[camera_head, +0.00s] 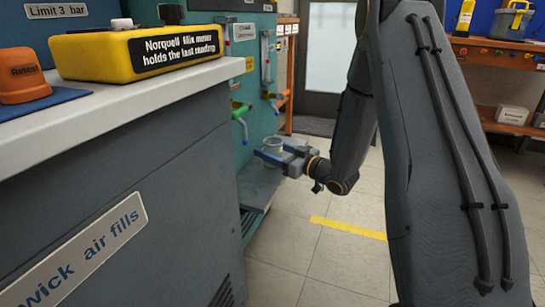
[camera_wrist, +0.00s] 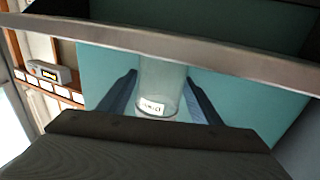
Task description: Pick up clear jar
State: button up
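The clear jar (camera_wrist: 158,88) is a see-through cylinder with a small white label. In the wrist view it stands between the two fingers of my gripper (camera_wrist: 160,80), with thin gaps at its sides. In the head view the jar (camera_head: 273,144) shows at the front of my gripper (camera_head: 279,152), whose blue-grey fingers are spread apart. The near finger hides the jar's lower part there. I cannot tell what the jar rests on.
A grey ledge (camera_head: 259,184) juts from the teal bench panel (camera_head: 262,120), below the gripper. A metal edge (camera_wrist: 200,52) crosses the wrist view close by. A grey counter (camera_head: 130,185) with a yellow meter (camera_head: 135,52) stands at left. Tiled floor (camera_head: 345,262) is open at right.

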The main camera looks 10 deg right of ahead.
jog(key=c, duration=0.8)
notch_tip(320, 180, up, 10)
jog(key=p, duration=0.5)
